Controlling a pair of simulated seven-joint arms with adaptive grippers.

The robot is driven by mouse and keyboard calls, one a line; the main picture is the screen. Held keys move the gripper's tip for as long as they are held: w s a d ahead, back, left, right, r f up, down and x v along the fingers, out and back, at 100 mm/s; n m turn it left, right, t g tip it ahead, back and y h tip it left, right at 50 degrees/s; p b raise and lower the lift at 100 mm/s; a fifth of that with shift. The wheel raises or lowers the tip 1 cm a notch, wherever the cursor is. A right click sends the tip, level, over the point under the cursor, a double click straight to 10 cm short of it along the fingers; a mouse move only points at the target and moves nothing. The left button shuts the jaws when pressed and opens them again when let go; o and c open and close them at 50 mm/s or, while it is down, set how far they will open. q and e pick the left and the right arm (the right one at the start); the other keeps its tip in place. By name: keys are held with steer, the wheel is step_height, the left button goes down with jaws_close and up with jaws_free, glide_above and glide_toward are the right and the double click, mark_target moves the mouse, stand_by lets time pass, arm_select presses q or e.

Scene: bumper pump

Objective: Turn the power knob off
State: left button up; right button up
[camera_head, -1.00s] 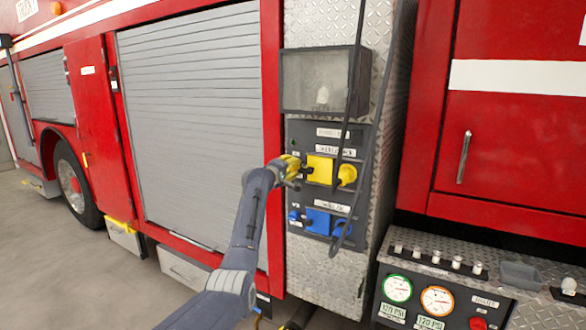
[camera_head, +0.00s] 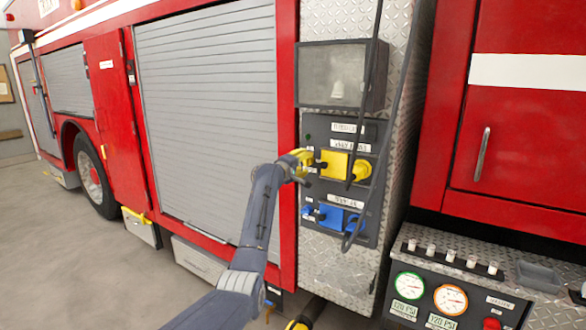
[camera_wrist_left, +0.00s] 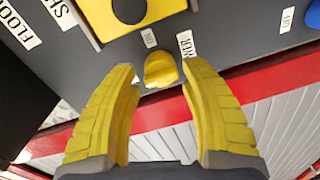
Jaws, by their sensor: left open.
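The yellow knob (camera_wrist_left: 160,68) sticks out of the dark control panel in the left wrist view, beside small white labels, one partly reading "WER". My left gripper (camera_wrist_left: 158,72) is open, with its two yellow fingers on either side of the knob. Gaps show between the knob and both fingertips, so it looks ungripped. In the head view, my left gripper (camera_head: 302,162) is at the left edge of the panel (camera_head: 325,188). The knob cannot be made out clearly there behind the fingers.
A yellow socket cover (camera_head: 335,162) and a blue one (camera_head: 331,217) sit right of my left gripper. Black cables (camera_head: 366,110) hang over the panel. A lamp box (camera_head: 341,75) is above it. A grey shutter (camera_head: 207,120) lies to the left, gauges (camera_head: 450,299) at lower right.

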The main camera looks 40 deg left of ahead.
arm_select(q)
steer(key=s, duration=0.9)
steer(key=shift+s+d+r, duration=0.25)
steer(key=shift+s+r, duration=0.05)
steer(key=shift+s, duration=0.05)
